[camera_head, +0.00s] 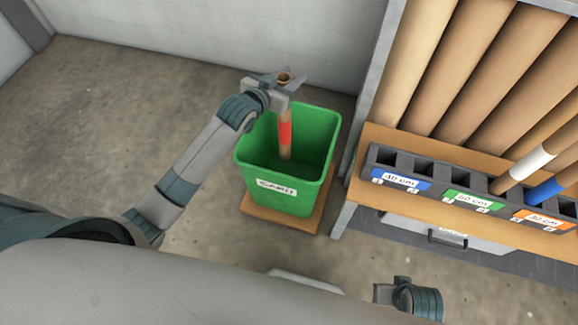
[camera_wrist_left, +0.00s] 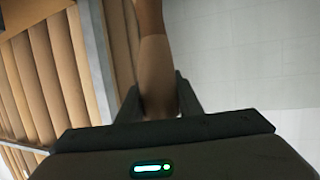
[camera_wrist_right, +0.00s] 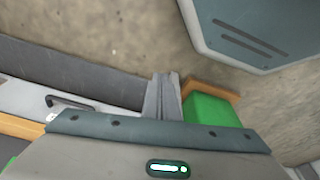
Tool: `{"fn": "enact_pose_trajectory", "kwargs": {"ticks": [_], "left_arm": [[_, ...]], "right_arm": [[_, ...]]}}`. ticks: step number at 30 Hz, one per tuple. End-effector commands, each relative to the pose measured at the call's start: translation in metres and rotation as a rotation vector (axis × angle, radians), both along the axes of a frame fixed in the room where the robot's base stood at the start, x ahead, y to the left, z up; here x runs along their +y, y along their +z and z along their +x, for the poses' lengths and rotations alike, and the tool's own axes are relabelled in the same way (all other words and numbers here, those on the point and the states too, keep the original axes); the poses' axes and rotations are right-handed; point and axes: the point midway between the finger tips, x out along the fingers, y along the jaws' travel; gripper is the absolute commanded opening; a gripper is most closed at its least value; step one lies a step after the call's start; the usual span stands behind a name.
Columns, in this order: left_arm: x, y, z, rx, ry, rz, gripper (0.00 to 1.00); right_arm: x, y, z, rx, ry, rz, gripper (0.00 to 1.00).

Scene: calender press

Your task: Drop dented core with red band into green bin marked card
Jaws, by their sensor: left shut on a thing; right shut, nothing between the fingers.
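The core with the red band (camera_head: 285,133) is a brown cardboard tube held upright above the green bin. My left gripper (camera_head: 283,82) is shut on it near its upper end. The tube's lower end hangs inside the bin's opening; I cannot tell whether it touches the floor of the bin. In the left wrist view the tube (camera_wrist_left: 154,60) stands between the fingers. The dent cannot be made out. The green bin (camera_head: 252,180) has a white label reading CARD on its front. My right gripper (camera_wrist_right: 163,100) is shut and empty, low at the right.
The bin stands on a wooden base (camera_head: 252,212). To its right is a rack with dark slotted holders (camera_head: 425,170) labelled in cm and tall brown tubes (camera_head: 465,75) leaning behind. A drawer (camera_head: 447,233) is below. Bare floor (camera_head: 110,130) lies left.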

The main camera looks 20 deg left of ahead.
Motion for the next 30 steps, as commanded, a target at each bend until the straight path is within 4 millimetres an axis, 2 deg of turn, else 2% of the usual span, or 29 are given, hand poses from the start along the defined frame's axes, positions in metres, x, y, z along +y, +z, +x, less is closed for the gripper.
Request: {"fn": "enact_pose_trajectory", "kwargs": {"ticks": [3, 12, 26, 27, 29, 30], "left_arm": [[0.0, -0.006, 0.0, -0.001, 0.0, 0.0, 0.0], [0.0, -0.022, 0.0, -0.001, 0.0, 0.0, 0.0], [0.0, -0.023, 0.0, -0.001, 0.0, 0.0, 0.0], [0.0, -0.023, 0.0, -0.001, 0.0, 0.0, 0.42], [0.0, -0.024, 0.0, -0.001, 0.0, 0.0, 0.54], [0.0, -0.024, 0.0, -0.001, 0.0, 0.001, 0.54]], "right_arm": [[0.0, 0.013, -0.003, -0.003, -0.001, 0.0, 0.0], [0.015, 0.034, 0.003, -0.085, 0.014, 0.042, 0.0], [0.018, 0.042, 0.004, -0.104, 0.017, 0.052, 0.0], [0.018, 0.041, 0.004, -0.104, 0.017, 0.052, 0.0], [0.018, 0.041, 0.004, -0.104, 0.017, 0.052, 0.0], [0.018, 0.041, 0.004, -0.104, 0.018, 0.052, 0.0]]}}
